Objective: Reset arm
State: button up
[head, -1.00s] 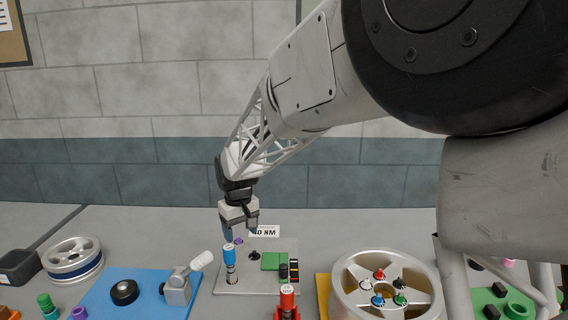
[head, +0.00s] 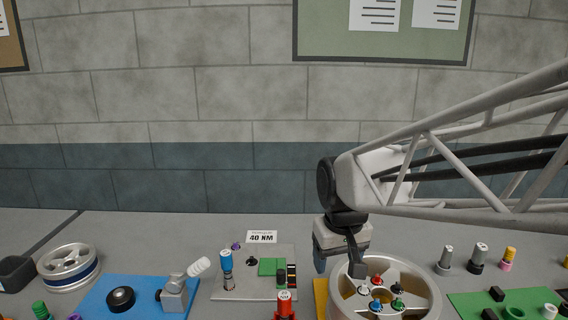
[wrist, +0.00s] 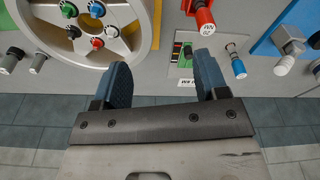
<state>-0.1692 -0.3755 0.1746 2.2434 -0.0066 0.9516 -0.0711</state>
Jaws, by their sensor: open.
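My gripper (head: 338,268) is open and empty, above the table at the left rear edge of the silver wheel (head: 428,292). In the wrist view, nothing lies between the two blue-padded fingers of my gripper (wrist: 161,68). The same wheel (wrist: 145,40) shows at the upper left there, with several coloured nuts around its hub. A blue-topped tool (head: 226,260) stands upright on a grey plate (head: 237,290). A red-topped tool (head: 285,300) stands in front of that plate. Part of the wheel's rear rim is hidden behind my gripper.
A blue board (head: 140,298) with a black knob and a white-handled clamp lies at the left. Another wheel (head: 68,262) lies at the far left. A green board (head: 470,301) and several small sockets (head: 479,256) are at the right.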

jog(key=s+d+f+m, duration=0.1)
jog(key=s+d, duration=0.3)
jog(key=s, duration=0.4)
jog(key=s+d+f+m+t, duration=0.1)
jog(key=s+d, duration=0.3)
jog(key=s, duration=0.4)
jog(key=shift+f+m, duration=0.25)
jog(key=shift+m, duration=0.25)
